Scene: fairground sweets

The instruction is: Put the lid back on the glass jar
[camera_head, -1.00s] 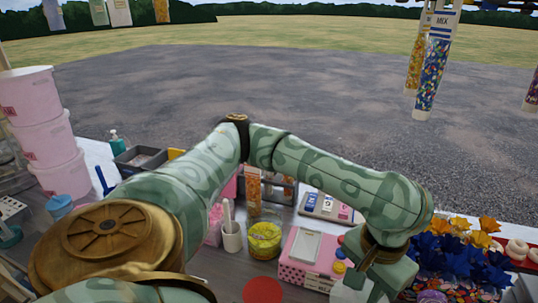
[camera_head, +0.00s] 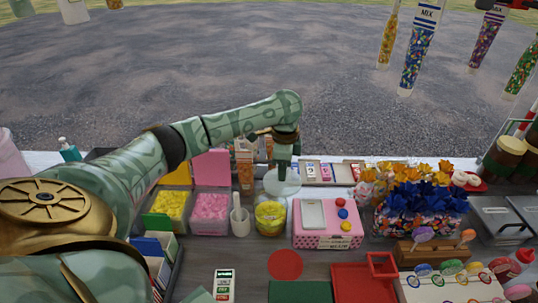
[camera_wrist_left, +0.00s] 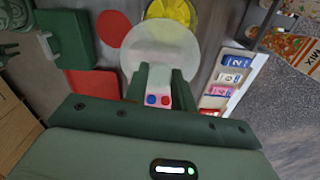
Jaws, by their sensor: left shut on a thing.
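The glass jar (camera_head: 270,216) with yellow contents stands on the counter. Its top opening shows no lid. My left gripper (camera_head: 284,167) is shut on the clear round glass lid (camera_head: 283,186) and holds it up, just behind and slightly right of the jar in the head view. In the left wrist view the lid (camera_wrist_left: 160,52) lies beyond my left gripper's fingertips (camera_wrist_left: 160,82), and the yellow of the jar (camera_wrist_left: 172,10) shows past its edge. The lid is apart from the jar as far as I can tell. My right gripper is not in view.
A white mortar-like cup (camera_head: 240,222) stands close left of the jar. A pink box (camera_head: 328,237) with coloured buttons stands close right. Tubs of pink (camera_head: 210,213) and yellow sweets (camera_head: 172,205) are further left. A red disc (camera_head: 285,265) lies in front.

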